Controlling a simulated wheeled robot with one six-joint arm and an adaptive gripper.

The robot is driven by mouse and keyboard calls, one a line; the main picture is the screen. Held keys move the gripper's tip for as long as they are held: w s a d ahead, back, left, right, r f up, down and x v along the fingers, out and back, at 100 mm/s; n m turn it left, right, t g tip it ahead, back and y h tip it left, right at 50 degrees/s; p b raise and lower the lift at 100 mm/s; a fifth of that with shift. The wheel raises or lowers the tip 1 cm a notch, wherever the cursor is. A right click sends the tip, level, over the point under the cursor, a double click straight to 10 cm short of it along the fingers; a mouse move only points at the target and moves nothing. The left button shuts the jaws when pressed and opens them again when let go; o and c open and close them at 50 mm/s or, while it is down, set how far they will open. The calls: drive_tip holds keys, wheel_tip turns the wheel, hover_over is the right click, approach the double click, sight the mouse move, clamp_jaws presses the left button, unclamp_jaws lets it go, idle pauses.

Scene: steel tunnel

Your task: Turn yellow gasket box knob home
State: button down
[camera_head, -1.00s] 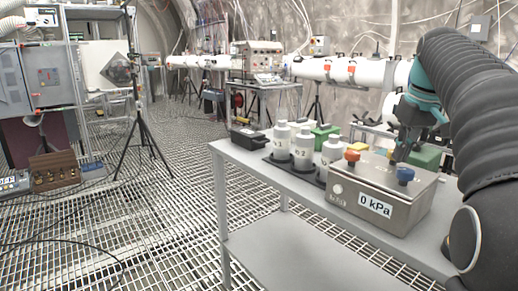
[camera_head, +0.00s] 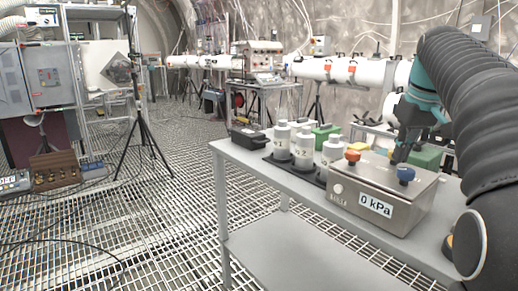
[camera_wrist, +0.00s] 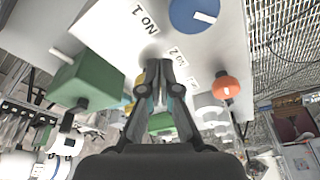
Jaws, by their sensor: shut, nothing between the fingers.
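A steel box (camera_head: 380,195) with a "0 kPa" display stands on the grey bench. On its lid are a red knob (camera_head: 353,155) and a blue knob (camera_head: 405,174); the wrist view shows the blue knob (camera_wrist: 194,14) with a white pointer mark and the orange-red knob (camera_wrist: 225,88). A small yellow thing (camera_head: 361,146) shows behind the lid; I cannot tell whether it is a knob. In the wrist view a bit of yellow (camera_wrist: 139,79) is partly hidden by a finger. My gripper (camera_head: 398,158) is shut and empty, above the lid's far side behind the blue knob; its fingers (camera_wrist: 157,62) meet in the wrist view.
Several white bottles (camera_head: 304,147) stand in a dark tray left of the box. A green box (camera_head: 425,157) lies behind it, close to my gripper, and another green block (camera_head: 325,133) behind the bottles. A black case (camera_head: 248,137) sits at the bench's left end.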

wheel_tip(320, 180, up, 5)
drive_tip(key=shift+w+f, duration=0.1)
drive_tip(key=shift+r, duration=0.55)
